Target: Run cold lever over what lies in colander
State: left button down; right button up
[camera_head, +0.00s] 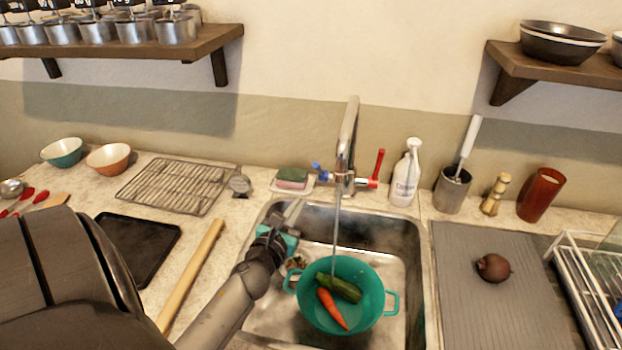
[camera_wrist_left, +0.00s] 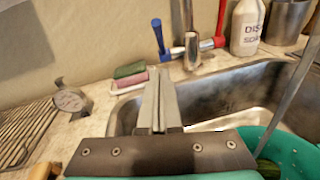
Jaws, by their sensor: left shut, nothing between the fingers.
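The faucet (camera_head: 348,135) stands behind the sink, with a blue lever (camera_head: 321,171) on its left and an upright red lever (camera_head: 378,166) on its right. The blue lever (camera_wrist_left: 158,38) also shows in the left wrist view, beyond my fingertips. A thin water stream (camera_head: 336,230) falls from the spout into the green colander (camera_head: 363,318). A carrot (camera_head: 331,309) and a dark green cucumber or zucchini (camera_head: 341,287) lie in the colander. My left gripper (camera_head: 294,211) is shut and empty over the sink's left rear, apart from the blue lever. My right gripper is not in view.
A sponge (camera_head: 292,177) on a dish sits left of the faucet. A soap bottle (camera_head: 405,175) and a metal pot with a brush (camera_head: 453,188) stand to its right. A timer (camera_head: 240,184) and wire rack (camera_head: 175,186) are left of the sink (camera_head: 385,230).

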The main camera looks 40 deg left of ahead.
aim_at(314, 164)
pick_arm(q)
jog(key=w+a+r+p, duration=0.1)
jog(key=w+a+r, duration=0.1)
jog(key=w, duration=0.5)
jog(key=shift+w+a, duration=0.25)
jog(key=shift+w, duration=0.05)
jog(key=w+r+g+p, duration=0.1)
jog(key=p, duration=0.5)
jog(key=w+a+r+g+h+p, duration=0.1)
jog(key=r+p, duration=0.1)
jog(key=p, duration=0.4)
jog(key=shift+w+a+r+g, duration=0.2)
jog(key=shift+w+g, duration=0.1)
jog(key=shift+w+a+r, duration=0.3)
jog(key=shift+w, duration=0.15)
jog(key=shift+w+a+r, duration=0.25)
jog(key=shift+w+r, duration=0.05)
jog(key=shift+w, duration=0.15)
jog(key=shift+w+r, duration=0.1)
jog(key=shift+r, duration=0.1)
